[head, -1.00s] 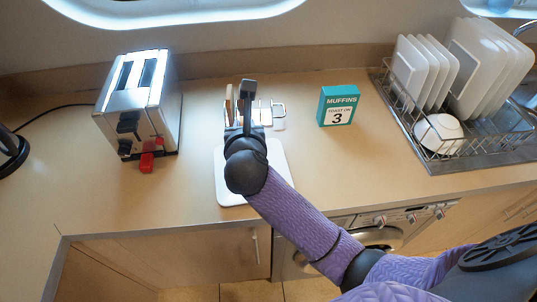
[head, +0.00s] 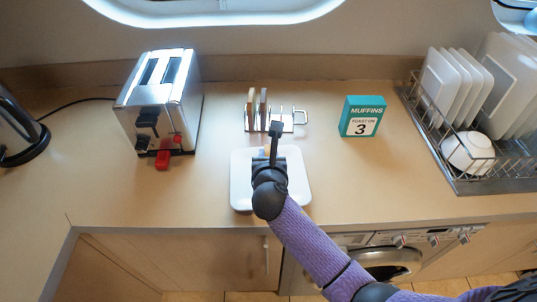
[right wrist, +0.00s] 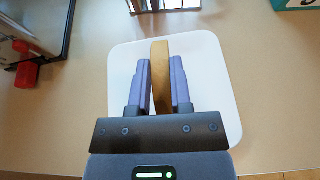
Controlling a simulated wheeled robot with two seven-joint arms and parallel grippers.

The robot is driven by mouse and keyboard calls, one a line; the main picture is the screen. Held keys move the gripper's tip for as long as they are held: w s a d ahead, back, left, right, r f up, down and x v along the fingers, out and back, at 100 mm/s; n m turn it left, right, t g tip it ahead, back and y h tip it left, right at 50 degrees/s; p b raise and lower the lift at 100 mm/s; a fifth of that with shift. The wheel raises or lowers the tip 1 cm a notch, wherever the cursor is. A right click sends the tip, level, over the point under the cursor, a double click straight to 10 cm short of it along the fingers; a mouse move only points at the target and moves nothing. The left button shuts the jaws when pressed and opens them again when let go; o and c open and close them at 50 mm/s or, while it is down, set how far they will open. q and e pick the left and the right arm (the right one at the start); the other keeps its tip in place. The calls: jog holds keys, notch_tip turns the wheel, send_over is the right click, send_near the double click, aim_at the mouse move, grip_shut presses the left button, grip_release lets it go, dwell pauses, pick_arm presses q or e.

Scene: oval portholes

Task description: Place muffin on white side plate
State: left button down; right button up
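The white side plate (head: 241,182) lies on the counter near its front edge. It also shows in the right wrist view (right wrist: 218,85). My right gripper (head: 274,140) is over the plate. In the right wrist view its purple fingers are shut on a tan muffin slice (right wrist: 161,70), held upright, edge-on to the camera. I cannot tell whether the muffin touches the plate. In the head view the gripper mostly hides it. My left gripper is not in view.
Behind the plate stands a metal rack (head: 285,124) with more tan slices (head: 251,108). A teal muffins box (head: 362,116) and a dish rack (head: 455,165) are at right.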

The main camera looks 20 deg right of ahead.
jog(key=o, duration=0.5)
jog(key=shift+c, duration=0.2)
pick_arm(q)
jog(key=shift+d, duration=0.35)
pick_arm(e)
jog(key=shift+s+r, duration=0.1)
jog(key=shift+r, duration=0.15)
jog(key=p+v, duration=0.4)
jog(key=v, duration=0.7)
jog(key=s+d+f+m+g+y, duration=0.1)
jog(key=s+f+m+g, duration=0.4)
jog(key=f, duration=0.7)
jog(key=s+d+f+m+g+y, duration=0.1)
jog(key=s+f+m+g, duration=0.1)
jog(key=s+f+m, duration=0.8)
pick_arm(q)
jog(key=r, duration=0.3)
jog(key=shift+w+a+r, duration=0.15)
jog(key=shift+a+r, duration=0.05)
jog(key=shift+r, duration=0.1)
pick_arm(e)
jog(key=s+d+f+m+g, duration=0.2)
jog(key=s+f+m, duration=0.4)
jog(key=s+m, duration=0.1)
jog(key=s+d+f+m+g+y, duration=0.1)
jog(key=s+d+f+m+g, duration=0.2)
jog(key=s+f+m, duration=0.3)
jog(key=s+m, duration=0.2)
jog(key=s, duration=0.2)
